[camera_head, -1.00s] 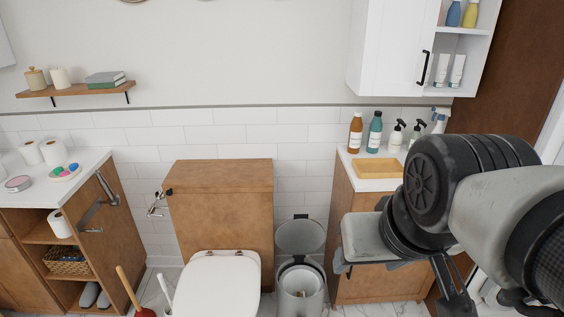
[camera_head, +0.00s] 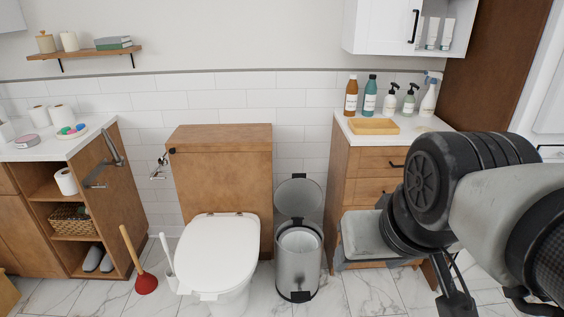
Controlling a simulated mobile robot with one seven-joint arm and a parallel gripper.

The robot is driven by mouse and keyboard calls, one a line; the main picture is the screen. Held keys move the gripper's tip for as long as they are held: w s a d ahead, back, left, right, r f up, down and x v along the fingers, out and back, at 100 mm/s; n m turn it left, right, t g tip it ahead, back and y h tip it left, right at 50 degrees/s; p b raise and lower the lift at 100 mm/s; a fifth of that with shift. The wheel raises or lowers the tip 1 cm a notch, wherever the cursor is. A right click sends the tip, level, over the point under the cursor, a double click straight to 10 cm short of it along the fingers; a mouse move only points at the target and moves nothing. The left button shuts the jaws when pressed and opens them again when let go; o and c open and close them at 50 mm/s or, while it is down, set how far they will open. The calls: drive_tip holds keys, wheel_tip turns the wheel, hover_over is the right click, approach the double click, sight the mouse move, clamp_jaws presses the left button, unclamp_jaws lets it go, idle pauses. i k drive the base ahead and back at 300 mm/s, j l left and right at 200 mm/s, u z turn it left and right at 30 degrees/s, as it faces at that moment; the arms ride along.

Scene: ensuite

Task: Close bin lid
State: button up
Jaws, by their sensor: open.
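The bin is a silver metal pedal bin (camera_head: 299,265) on the floor, between the toilet and the wooden vanity. Its round grey lid (camera_head: 298,198) stands up, tilted back at the rear of the rim, so the bin is open. A light inner bucket (camera_head: 298,240) shows inside the rim. My gripper (camera_head: 488,303) is at the lower right, partly hidden by my arm and cut by the picture's edge. Its dark fingers are apart, well to the right of the bin and not touching it.
The white toilet (camera_head: 218,250) stands close left of the bin. The wooden vanity (camera_head: 365,160) is close on its right, with bottles and a tray on top. A red plunger (camera_head: 146,283) stands further left. Marble floor in front of the bin is clear.

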sight(298, 196)
drive_tip(key=i+l+u, duration=0.15)
drive_tip(key=i, duration=0.35)
drive_tip(key=i+l+u, duration=0.1)
drive_tip(key=i+l, duration=0.3)
drive_tip(key=i+l+u, duration=0.15)
drive_tip(key=i+l, duration=0.2)
drive_tip(key=i, duration=0.25)
